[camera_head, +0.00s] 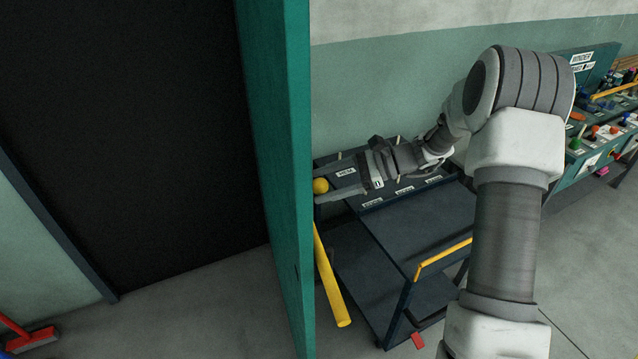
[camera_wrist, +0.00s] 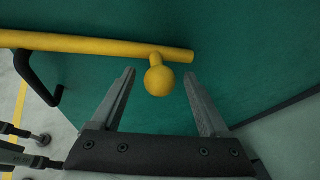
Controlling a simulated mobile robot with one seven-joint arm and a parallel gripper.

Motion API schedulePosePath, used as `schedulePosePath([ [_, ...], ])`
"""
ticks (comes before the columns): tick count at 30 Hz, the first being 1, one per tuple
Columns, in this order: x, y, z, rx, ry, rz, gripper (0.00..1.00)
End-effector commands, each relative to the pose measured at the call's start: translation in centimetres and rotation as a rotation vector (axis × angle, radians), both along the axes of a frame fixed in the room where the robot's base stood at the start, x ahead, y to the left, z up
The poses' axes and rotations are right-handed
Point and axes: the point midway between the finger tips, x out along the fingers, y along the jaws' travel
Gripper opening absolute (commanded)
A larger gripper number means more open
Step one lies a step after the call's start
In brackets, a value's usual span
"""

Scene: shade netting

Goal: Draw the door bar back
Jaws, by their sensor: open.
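The door (camera_head: 285,150) is a teal slab seen nearly edge-on in the head view. It stands open beside a dark doorway. Its teal face fills much of the wrist view (camera_wrist: 240,60). The yellow door bar (camera_wrist: 100,45) runs across this face, with a round yellow knob (camera_wrist: 158,81) on a short stem near its right end. In the head view, part of the bar (camera_head: 331,280) and the knob (camera_head: 320,186) show past the door edge. My gripper (camera_wrist: 160,76) is open, its fingers on either side of the knob. I cannot tell whether they touch it.
A black handle (camera_wrist: 38,82) stands out from the door below the bar. A dark cart (camera_head: 420,225) with labelled trays and a yellow rail is below my arm. A bench (camera_head: 600,140) with coloured controls is at right. A red broom (camera_head: 32,338) lies at lower left.

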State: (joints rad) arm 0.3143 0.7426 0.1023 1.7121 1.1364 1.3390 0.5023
Motion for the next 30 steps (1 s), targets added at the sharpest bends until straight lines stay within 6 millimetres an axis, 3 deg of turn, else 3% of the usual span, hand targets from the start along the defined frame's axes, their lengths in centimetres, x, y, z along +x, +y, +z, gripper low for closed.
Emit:
schedulePosePath([
  [4, 0.03, 1.23, -0.5, 0.001, 0.0, 0.001, 0.78],
  [14, 0.07, 1.54, -0.64, 0.0, 0.0, 0.0, 0.78],
  [27, 0.06, 1.52, -0.61, 0.001, 0.0, 0.0, 0.01],
  [30, 0.06, 1.51, -0.61, 0.001, 0.0, 0.0, 0.0],
])
